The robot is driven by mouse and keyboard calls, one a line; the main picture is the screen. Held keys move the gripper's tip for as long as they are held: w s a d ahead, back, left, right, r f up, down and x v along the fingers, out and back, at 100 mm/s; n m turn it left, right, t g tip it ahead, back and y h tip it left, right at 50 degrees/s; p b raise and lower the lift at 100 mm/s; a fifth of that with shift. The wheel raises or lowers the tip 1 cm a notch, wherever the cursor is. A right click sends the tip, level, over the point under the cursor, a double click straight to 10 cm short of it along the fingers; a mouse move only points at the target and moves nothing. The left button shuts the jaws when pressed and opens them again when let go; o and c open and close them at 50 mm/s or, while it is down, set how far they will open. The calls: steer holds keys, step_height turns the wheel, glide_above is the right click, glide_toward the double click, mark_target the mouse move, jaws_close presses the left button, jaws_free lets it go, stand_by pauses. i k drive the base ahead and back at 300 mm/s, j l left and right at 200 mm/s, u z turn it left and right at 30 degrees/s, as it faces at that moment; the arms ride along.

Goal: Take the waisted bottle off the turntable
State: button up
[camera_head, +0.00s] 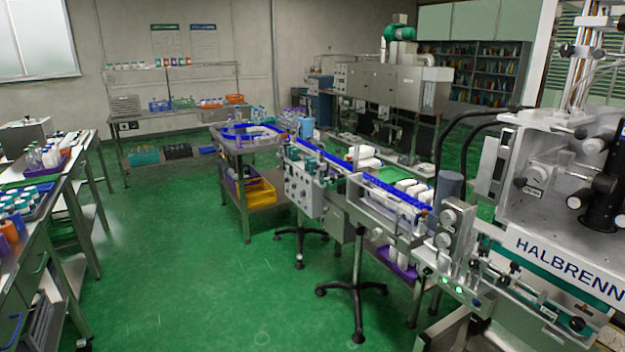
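A table with a blue-rimmed top (236,137) stands at mid-distance, left of the conveyor's far end. It looks like the turntable, but its surface is too small to make out clearly. Small bottles and containers stand at its far side and right edge. I cannot tell which of them, if any, is the waisted bottle. My gripper is not in view.
A blue-railed conveyor (345,163) runs from that table to the large machine marked HALBRENN (560,262) at right. A bench with bottles (75,178) lines the left. Green floor (190,265) between is clear.

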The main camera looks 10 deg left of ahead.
mark_target(229, 122)
steer(key=i+j+u, duration=0.65)
steer(key=i, duration=0.25)
steer(key=i+j+u, duration=0.35)
steer(key=i+u, duration=0.35)
steer(key=i, duration=4.25)
steer(key=i+z, duration=0.35)
steer(key=i, duration=0.2)
steer(key=i+j+z, duration=0.15)
steer(key=i+z, duration=0.25)
steer(key=i, duration=0.15)
steer(key=i+j+z, duration=0.35)
steer(key=i, duration=0.2)
steer(key=i+l+z, duration=0.1)
steer(key=z, duration=0.35)
steer(key=i+z, duration=0.3)
steer(key=z, duration=0.15)
steer(key=i+z, duration=0.15)
steer(key=z, duration=0.25)
steer(key=i+j+z, duration=0.15)
steer(key=z, duration=0.3)
steer(key=i+j, duration=0.05)
